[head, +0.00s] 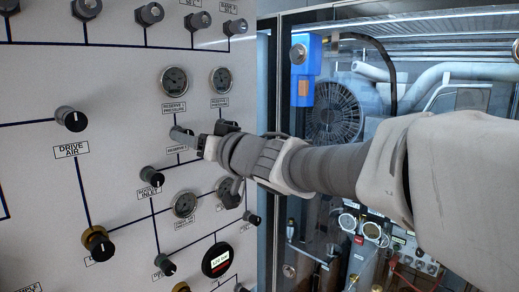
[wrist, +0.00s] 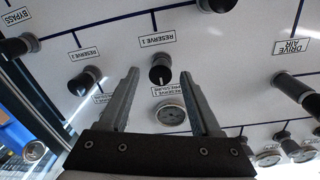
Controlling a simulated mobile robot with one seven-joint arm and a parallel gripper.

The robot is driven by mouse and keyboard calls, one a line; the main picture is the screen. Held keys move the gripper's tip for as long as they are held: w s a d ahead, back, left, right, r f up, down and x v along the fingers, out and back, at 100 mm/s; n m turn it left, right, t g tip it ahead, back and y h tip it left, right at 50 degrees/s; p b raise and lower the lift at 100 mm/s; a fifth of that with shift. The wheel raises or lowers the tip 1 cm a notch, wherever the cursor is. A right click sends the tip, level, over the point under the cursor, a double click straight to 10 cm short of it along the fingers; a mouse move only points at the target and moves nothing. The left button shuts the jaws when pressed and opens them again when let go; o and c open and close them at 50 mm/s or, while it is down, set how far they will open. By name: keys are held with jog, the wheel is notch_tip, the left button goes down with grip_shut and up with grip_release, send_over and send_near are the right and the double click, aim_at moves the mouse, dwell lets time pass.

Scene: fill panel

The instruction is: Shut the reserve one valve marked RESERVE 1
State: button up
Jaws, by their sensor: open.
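The RESERVE 1 valve is a round black knob (wrist: 161,74) on the white panel, upside down in the wrist view, with its RESERVE 1 label (wrist: 157,39) above it there. A pale pointer line on the knob looks roughly vertical. My gripper (wrist: 160,76) is open, one finger on each side of the knob; I cannot tell whether either touches it. In the head view my gripper (head: 188,138) is at the panel just above the RESERVE 1 label (head: 177,149) and hides most of the knob.
A neighbouring black knob (wrist: 84,81) is left of my fingers in the wrist view. A pressure gauge (head: 174,81) sits above the valve. The DRIVE AIR knob (head: 71,119) is to the left and the BOOST INLET knob (head: 151,174) below. A blue box (head: 305,70) is right of the panel.

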jog(key=v, duration=1.5)
jog(key=shift+s+d, duration=0.2)
jog(key=shift+s, duration=0.1)
jog(key=d+f+m+t+h+b, duration=0.15)
jog(key=d+f+m+h, duration=0.25)
jog(key=d+f+h, duration=0.4)
jog(key=d+f+m+h+b, duration=0.3)
jog(key=d+f+h, duration=0.3)
jog(key=d, duration=0.4)
jog(key=s+f+g+b, duration=0.3)
jog(key=s+f+g, duration=0.5)
jog(key=s+f, duration=0.6)
notch_tip(320, 180, down, 2)
jog(key=shift+f+n+y, duration=0.2)
jog(key=shift+n+y, duration=0.2)
jog(key=shift+d, duration=0.1)
